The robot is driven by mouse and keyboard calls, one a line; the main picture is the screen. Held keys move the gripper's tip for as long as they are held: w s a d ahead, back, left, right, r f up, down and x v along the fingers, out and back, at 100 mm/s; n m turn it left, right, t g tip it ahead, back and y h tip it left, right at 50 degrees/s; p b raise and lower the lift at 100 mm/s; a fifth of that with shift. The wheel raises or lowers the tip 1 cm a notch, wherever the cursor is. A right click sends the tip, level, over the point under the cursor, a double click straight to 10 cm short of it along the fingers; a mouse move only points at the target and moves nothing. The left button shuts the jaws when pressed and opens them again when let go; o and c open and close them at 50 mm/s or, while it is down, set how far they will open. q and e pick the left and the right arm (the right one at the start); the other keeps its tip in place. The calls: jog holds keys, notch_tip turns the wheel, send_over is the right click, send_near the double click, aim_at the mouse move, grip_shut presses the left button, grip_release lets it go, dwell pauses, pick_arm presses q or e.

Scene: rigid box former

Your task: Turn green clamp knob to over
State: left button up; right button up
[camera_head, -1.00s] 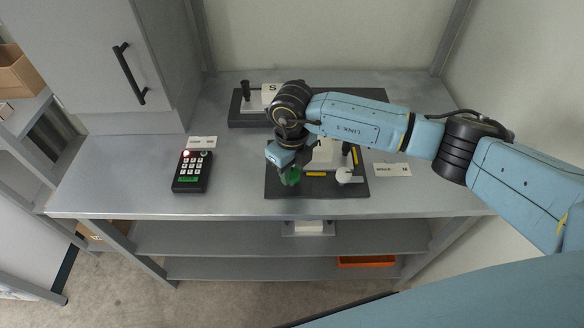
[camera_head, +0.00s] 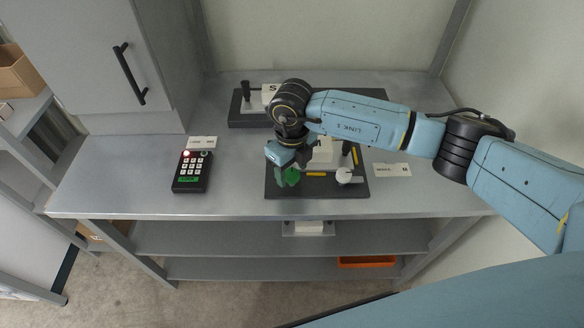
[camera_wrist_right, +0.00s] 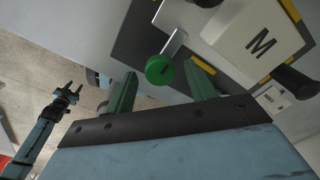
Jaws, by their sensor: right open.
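The green clamp knob (camera_wrist_right: 160,70) is a round green disc with a dark mark, at the end of a pale bar on the dark base plate (camera_wrist_right: 142,32). In the head view the knob (camera_head: 292,177) shows at the front left of the plate (camera_head: 318,190), partly behind my right gripper (camera_head: 288,172). In the right wrist view my right gripper (camera_wrist_right: 164,88) is open, with one green finger on each side of the knob's near side. I cannot tell whether a finger touches it.
A black keypad (camera_head: 192,172) with a red light lies left of the plate. A second former marked S (camera_head: 250,108) stands behind my arm. Bare table lies between keypad and plate.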

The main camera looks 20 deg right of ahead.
aim_at(292, 173)
notch_tip(292, 173, up, 13)
dwell(0.3)
dwell(0.4)
